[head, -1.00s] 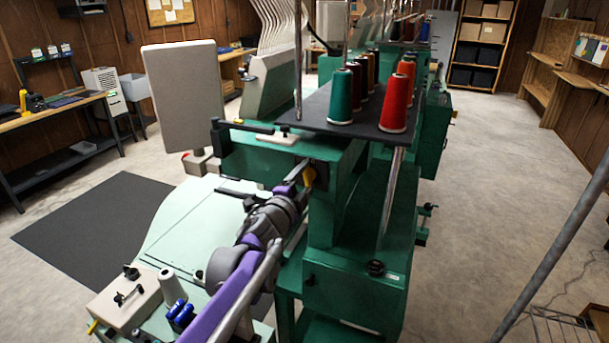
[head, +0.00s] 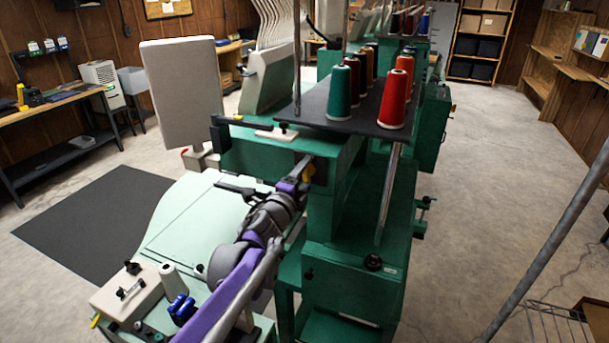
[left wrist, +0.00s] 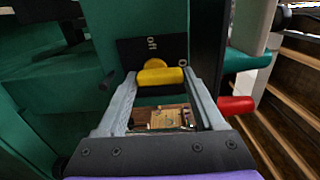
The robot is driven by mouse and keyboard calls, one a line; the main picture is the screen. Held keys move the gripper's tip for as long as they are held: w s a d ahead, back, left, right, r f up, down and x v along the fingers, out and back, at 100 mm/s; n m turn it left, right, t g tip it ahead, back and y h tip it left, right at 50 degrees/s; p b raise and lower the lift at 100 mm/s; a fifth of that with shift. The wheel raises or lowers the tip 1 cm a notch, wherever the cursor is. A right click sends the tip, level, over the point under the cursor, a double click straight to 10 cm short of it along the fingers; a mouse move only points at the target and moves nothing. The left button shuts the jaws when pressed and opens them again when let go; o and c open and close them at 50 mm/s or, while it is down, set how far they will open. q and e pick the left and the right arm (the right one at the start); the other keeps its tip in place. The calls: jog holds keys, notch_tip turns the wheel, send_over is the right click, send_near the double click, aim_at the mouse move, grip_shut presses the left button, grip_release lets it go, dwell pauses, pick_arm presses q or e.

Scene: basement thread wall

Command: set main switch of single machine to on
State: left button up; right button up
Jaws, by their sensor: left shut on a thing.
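The main switch is a yellow rotary knob (left wrist: 154,62) with a yellow handle (left wrist: 160,76) on a black plate with small white marks. The plate (left wrist: 135,47) is on the green side of the single machine (head: 334,215). In the left wrist view the handle lies nearly level across the picture. My left gripper (left wrist: 159,80) has a finger at each end of the handle and is shut on it. My right gripper is not in view.
Thread cones, green (head: 341,95) and red (head: 394,98), stand on the black shelf above the switch. A pale green table (head: 196,222) lies left of my arm. A grey slanted pole (head: 550,238) stands at right. Open floor (head: 480,190) lies right of the machine.

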pick_arm(q)
jog(key=o, duration=1.4)
jog(key=b+v, duration=0.1)
jog(key=v, duration=1)
jog(key=shift+d+b, duration=0.1)
jog(key=shift+b, duration=0.25)
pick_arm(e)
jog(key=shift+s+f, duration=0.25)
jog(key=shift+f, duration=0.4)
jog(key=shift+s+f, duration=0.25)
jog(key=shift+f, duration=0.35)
pick_arm(q)
jog(key=s+a+f+n+g+y, duration=0.4)
jog(key=s+a+f+n+y, duration=0.5)
jog(key=s+a+f+n, duration=0.45)
jog(key=s+f+n+g, duration=0.2)
jog(key=s+f+n, duration=0.1)
jog(key=s+f, duration=0.1)
jog(key=s+f+n+g+h, duration=0.1)
jog(key=s+f+n+g, duration=0.1)
jog(key=s, duration=0.4)
jog(key=s+f+n+g+h, duration=0.1)
jog(key=s+f+n+g, duration=0.2)
jog(key=s+f, duration=0.3)
jog(key=shift+s+a+f+n, duration=0.15)
jog(key=shift+f+n, duration=0.1)
jog(key=shift+n, duration=0.3)
